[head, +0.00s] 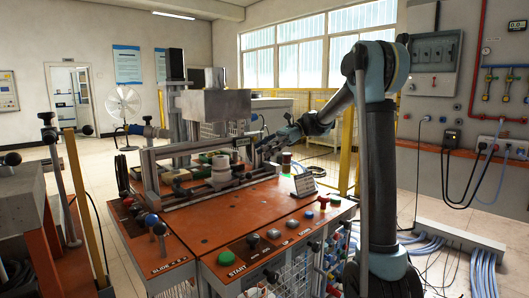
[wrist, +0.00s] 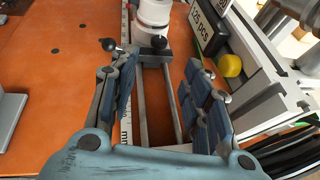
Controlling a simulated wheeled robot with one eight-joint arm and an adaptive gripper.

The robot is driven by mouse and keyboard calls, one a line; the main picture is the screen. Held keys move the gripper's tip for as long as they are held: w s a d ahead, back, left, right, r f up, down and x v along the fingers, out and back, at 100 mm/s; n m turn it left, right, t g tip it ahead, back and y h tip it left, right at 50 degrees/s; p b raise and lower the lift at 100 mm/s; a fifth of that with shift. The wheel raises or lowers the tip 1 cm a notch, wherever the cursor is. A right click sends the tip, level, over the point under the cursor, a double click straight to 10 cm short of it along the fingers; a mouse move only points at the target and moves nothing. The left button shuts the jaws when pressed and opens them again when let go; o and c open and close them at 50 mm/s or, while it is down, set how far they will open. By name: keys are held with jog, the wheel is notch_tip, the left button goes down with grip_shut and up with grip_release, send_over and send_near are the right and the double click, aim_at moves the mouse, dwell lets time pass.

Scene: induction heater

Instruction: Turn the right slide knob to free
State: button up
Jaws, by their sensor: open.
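In the wrist view, a black ball knob (wrist: 158,42) sits on a grey block at the far end of two slide rails (wrist: 141,95). A second black knob (wrist: 107,44) stands on a short lever just left of it. I cannot tell for certain which one is the right slide knob. My gripper (wrist: 155,85) is open and empty over the rails, with its blue-padded fingers apart on either side. Both knobs lie beyond the fingertips, and no contact shows. In the head view, my gripper (head: 258,150) is at the right end of the slide assembly, small and partly hidden among its parts.
A white cylinder (wrist: 152,12) stands behind the knobs. A metal frame rail (wrist: 262,75) and a yellow round part (wrist: 230,65) are close on the right. The orange tabletop (wrist: 55,70) is mostly clear at left. Levers and buttons fill the front panel (head: 228,260).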

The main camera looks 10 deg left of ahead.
jog(key=m+t+y, duration=0.2)
jog(key=m+t, duration=0.2)
jog(key=t, duration=0.1)
send_near(234, 168)
jog(key=x, duration=0.3)
jog(key=w+x, duration=0.1)
jog(key=x, duration=0.3)
jog(key=shift+w+a, duration=0.25)
jog(key=shift+a, duration=0.05)
dwell(0.5)
jog(key=c, duration=1)
